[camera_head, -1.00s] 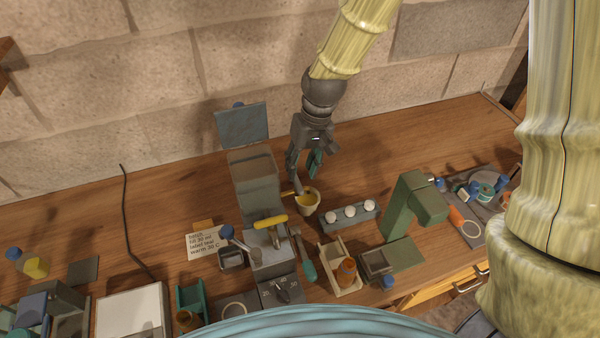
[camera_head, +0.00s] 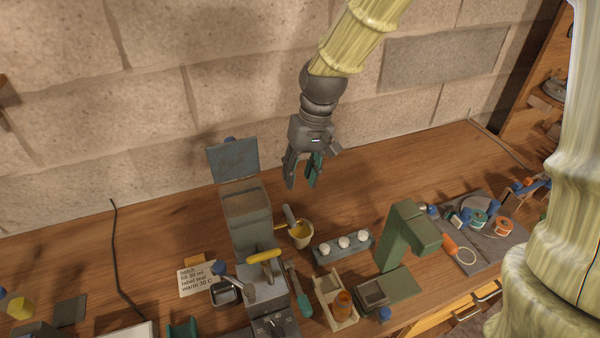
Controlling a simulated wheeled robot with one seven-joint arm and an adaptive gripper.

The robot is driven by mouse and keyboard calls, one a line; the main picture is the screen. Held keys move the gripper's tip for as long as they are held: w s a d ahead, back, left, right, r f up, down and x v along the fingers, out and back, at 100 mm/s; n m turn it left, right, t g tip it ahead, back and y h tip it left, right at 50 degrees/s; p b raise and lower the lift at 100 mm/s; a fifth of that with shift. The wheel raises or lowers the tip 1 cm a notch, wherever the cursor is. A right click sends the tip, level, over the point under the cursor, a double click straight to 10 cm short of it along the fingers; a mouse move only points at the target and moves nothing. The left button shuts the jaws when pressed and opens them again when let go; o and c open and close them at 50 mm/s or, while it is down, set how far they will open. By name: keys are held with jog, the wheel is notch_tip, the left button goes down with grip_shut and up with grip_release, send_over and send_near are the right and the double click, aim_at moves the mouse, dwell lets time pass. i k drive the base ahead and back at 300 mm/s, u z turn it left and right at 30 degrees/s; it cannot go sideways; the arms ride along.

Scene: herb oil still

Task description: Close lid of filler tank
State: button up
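The filler tank (camera_head: 250,222) is a grey-green box at the middle left of the bench. Its blue-grey lid (camera_head: 233,161) stands raised at the tank's back edge, so the tank's top is uncovered. My gripper (camera_head: 302,186) hangs to the right of the lid and tank, pointing down, apart from both. Its fingers are spread with a gap between them and nothing held.
A rack with white round tops (camera_head: 344,243) and a green press-like stand (camera_head: 401,236) are farther right. The bench behind them is mostly clear.

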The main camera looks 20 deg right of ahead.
aim_at(232, 160)
jog(key=k, duration=1)
